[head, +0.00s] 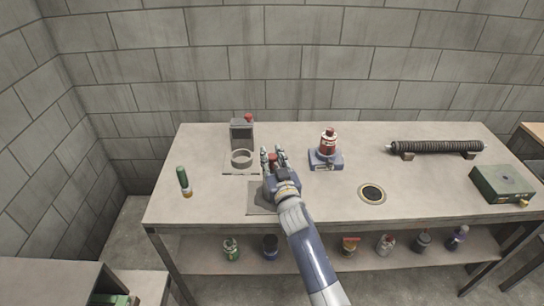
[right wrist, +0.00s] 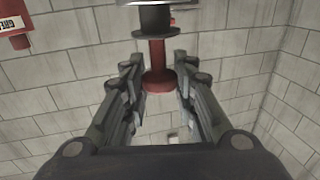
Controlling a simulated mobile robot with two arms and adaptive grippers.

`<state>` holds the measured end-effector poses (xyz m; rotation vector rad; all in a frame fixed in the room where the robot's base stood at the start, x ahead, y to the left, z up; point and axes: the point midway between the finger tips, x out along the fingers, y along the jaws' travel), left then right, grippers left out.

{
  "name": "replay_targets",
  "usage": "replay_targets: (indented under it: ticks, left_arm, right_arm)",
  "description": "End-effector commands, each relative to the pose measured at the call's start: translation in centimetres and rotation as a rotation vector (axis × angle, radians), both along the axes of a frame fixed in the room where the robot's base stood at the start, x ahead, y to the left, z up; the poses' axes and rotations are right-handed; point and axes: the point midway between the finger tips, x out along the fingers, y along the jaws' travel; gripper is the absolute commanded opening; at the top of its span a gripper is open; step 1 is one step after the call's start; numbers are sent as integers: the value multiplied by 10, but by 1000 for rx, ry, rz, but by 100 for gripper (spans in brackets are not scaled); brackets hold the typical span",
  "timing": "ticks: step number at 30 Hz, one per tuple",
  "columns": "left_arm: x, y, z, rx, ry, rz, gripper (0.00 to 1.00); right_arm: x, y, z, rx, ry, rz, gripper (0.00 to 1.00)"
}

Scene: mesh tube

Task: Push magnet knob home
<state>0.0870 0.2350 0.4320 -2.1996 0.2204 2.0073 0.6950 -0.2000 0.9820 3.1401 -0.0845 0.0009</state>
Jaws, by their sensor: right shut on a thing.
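In the right wrist view the fingers (right wrist: 160,90) stand on both sides of the red knob (right wrist: 158,78), which has a narrow stem and a round flared end. The stem joins a dark collar (right wrist: 155,20) at the top of the picture. Whether the knob is fully seated cannot be seen. My left gripper is not in view.
A red bottle-like thing (head: 328,143) sits on a blue base (head: 325,160). A green-handled tool (head: 183,180), a ribbed tube (head: 437,147) and a green box (head: 502,183) lie farther out.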

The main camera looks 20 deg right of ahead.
Motion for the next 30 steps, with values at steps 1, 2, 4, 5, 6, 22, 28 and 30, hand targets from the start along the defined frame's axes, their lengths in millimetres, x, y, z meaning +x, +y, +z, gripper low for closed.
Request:
replay_targets:
  ticks: [1, 2, 4, 5, 6, 22, 28, 30]
  left_arm:
    - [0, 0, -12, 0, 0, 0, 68]
    - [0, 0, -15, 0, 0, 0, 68]
    - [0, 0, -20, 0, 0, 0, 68]
    - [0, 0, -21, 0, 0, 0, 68]
    - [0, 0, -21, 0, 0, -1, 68]
    - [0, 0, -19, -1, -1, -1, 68]
    - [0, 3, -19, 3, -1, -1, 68]
    - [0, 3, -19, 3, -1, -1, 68]
  right_arm:
    - [0, 1, -15, 3, 3, 0, 0]
    - [0, 1, -18, 2, 3, 0, 0]
    - [0, 1, -24, 1, 2, 0, 0]
    - [0, 1, -25, 1, 1, 0, 0]
    - [0, 0, -26, 1, 2, 0, 0]
    - [-1, 0, -26, 0, 6, -1, 48]
    - [-1, 0, -24, 0, 3, 0, 48]
    - [-4, 0, -25, 0, 3, 0, 48]
